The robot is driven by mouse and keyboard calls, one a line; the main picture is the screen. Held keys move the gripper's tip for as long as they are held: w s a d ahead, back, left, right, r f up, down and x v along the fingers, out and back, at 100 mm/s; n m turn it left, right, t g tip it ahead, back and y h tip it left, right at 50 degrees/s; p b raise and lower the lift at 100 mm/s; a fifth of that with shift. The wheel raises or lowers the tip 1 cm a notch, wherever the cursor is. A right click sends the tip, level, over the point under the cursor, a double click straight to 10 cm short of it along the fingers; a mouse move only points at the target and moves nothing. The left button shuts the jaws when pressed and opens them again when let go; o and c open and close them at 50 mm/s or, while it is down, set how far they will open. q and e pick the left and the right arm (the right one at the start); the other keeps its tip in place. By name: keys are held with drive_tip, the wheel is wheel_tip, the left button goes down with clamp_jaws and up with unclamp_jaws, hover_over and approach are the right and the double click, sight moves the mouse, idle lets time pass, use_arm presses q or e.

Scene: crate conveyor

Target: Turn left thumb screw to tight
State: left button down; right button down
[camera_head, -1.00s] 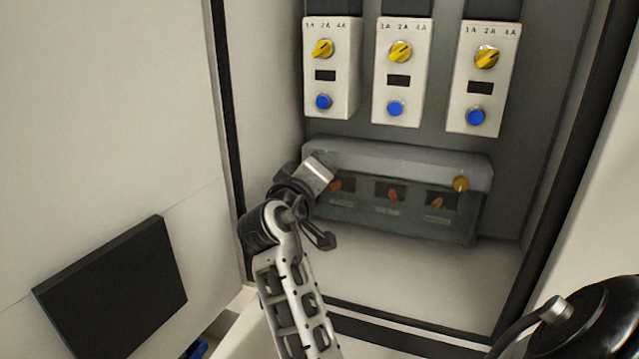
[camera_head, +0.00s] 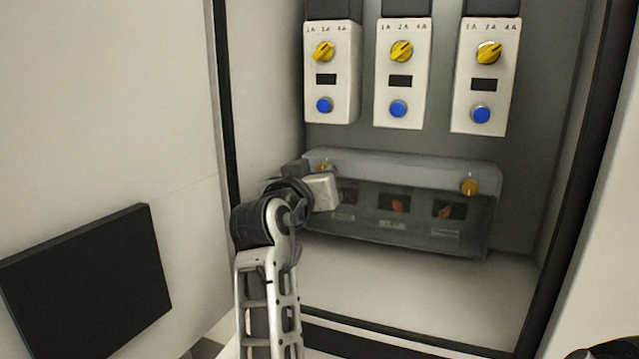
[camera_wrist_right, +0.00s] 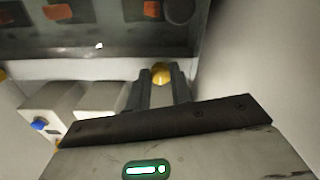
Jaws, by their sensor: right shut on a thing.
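The left thumb screw (camera_wrist_right: 161,76) is a small yellow-orange knob on the pale top edge of the clear cover. In the head view it (camera_head: 325,168) shows just above the gripper body. My right gripper (camera_wrist_right: 160,71) has its two dark fingers on either side of this screw and is shut on it. In the head view my right gripper (camera_head: 318,188) is in front of the cover's left end and hides part of it. The right thumb screw (camera_head: 469,185) is at the cover's other end, with nothing touching it. My left gripper is not in view.
The clear cover (camera_head: 385,228) encloses a dark panel with red switches. Above it hang white boxes (camera_head: 402,72) with yellow dials and blue buttons. The cabinet's side wall is close to the gripper's left. A black screen (camera_head: 88,285) stands at lower left. The cabinet floor is clear.

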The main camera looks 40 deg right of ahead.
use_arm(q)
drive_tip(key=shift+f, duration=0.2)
use_arm(e)
drive_tip(key=shift+f, duration=0.1)
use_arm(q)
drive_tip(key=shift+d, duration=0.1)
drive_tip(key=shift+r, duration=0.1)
use_arm(e)
drive_tip(key=c, duration=1.2)
unclamp_jaws()
drive_tip(key=shift+c, duration=0.2)
